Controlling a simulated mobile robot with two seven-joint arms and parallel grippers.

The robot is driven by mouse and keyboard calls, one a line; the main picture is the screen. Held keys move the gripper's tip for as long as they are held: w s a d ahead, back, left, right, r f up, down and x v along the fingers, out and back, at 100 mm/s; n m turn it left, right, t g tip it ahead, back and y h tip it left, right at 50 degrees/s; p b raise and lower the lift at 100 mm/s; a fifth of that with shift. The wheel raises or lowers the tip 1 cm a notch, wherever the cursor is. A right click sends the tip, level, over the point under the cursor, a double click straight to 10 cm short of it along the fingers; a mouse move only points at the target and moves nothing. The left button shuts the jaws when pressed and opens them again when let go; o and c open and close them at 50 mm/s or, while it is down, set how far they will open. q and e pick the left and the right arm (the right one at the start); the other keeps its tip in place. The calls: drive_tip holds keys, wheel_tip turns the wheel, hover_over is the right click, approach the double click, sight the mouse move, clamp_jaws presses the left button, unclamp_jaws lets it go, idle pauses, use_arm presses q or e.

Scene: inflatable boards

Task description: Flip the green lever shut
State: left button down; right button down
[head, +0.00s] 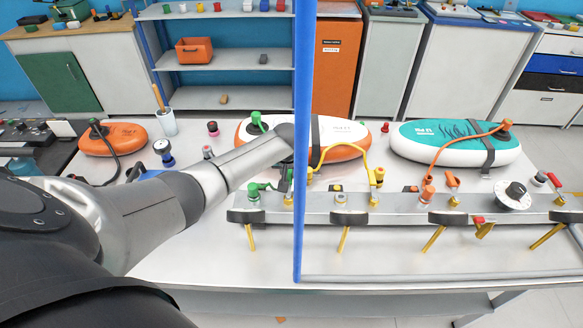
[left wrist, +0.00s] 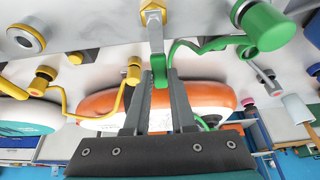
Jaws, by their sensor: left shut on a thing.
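The green lever (left wrist: 159,70) shows in the left wrist view as a green grip on a flat metal arm. The arm runs from a brass nut (left wrist: 152,16) on the grey manifold bar. My left gripper (left wrist: 159,82) has its fingertips on both sides of the green grip and is shut on it. In the head view my left gripper (head: 286,183) reaches down at the bar (head: 400,207), beside the blue post, and mostly hides the lever. A green cap with a green hose (head: 254,191) sits just left of it. My right gripper is not in view.
A blue post (head: 299,130) stands close to the gripper's right. A yellow hose (head: 345,147) runs to the orange-and-white board (head: 342,137) behind. A teal board (head: 455,141) with an orange hose lies right, and an orange board (head: 113,139) left. The front table is clear.

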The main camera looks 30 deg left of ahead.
use_arm(q)
drive_tip(key=shift+a, duration=0.1)
drive_tip(key=c, duration=0.7)
unclamp_jaws()
drive_tip(key=shift+c, duration=0.2)
drive_tip(key=shift+s+r, duration=0.2)
drive_tip(key=shift+r, duration=0.3)
drive_tip(key=p+v, duration=0.3)
drive_tip(key=v, duration=1.1)
